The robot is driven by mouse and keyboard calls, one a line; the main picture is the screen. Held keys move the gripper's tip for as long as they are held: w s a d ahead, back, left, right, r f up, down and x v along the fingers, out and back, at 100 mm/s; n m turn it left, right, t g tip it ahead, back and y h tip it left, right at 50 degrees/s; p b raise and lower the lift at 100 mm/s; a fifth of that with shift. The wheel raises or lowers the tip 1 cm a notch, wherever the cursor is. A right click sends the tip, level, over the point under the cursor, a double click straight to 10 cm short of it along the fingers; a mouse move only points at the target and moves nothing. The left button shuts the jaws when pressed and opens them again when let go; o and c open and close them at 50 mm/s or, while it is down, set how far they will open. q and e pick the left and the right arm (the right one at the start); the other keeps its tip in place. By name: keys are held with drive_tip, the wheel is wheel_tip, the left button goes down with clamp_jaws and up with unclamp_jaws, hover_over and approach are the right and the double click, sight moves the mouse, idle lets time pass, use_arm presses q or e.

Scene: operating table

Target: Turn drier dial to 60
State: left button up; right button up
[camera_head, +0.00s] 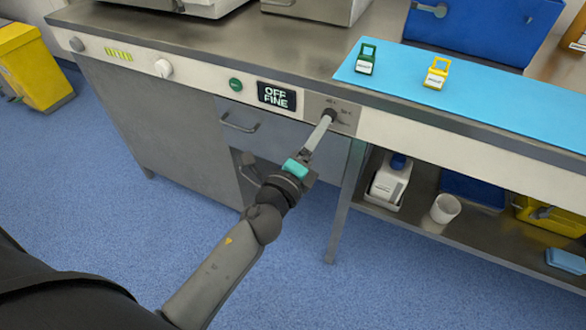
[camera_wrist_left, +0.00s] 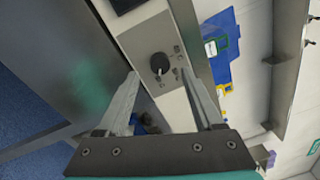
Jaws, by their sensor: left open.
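The drier dial is a small black knob (camera_head: 329,114) on a grey plate with small temperature markings, set in the front panel of the bench. In the left wrist view the dial (camera_wrist_left: 159,62) lies between and just beyond my fingertips, with marks around it. Its pointer setting is too small to read. My left gripper (camera_head: 325,122) reaches up to the dial from below; in the wrist view its two fingers (camera_wrist_left: 159,74) are spread apart with nothing held. I cannot tell whether a finger touches the knob. My right gripper is not in view.
Left of the dial are a display reading "OFF FINE" (camera_head: 277,96), a green button (camera_head: 235,85) and a white knob (camera_head: 163,68). A blue mat (camera_head: 480,95) above holds a green (camera_head: 366,62) and a yellow (camera_head: 436,75) tagged item. A lower shelf holds a white bottle (camera_head: 391,180).

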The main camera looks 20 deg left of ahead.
use_arm(q)
drive_tip(key=s+b, duration=0.2)
drive_tip(key=s, duration=0.9)
drive_tip(key=shift+s+a+f, duration=0.2)
drive_tip(key=shift+a+f, duration=0.05)
drive_tip(key=shift+a, duration=0.1)
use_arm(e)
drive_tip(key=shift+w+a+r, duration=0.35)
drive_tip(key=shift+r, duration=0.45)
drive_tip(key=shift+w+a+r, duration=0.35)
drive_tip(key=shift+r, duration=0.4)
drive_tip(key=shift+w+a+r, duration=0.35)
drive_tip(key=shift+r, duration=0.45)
use_arm(q)
drive_tip(key=shift+f, duration=0.1)
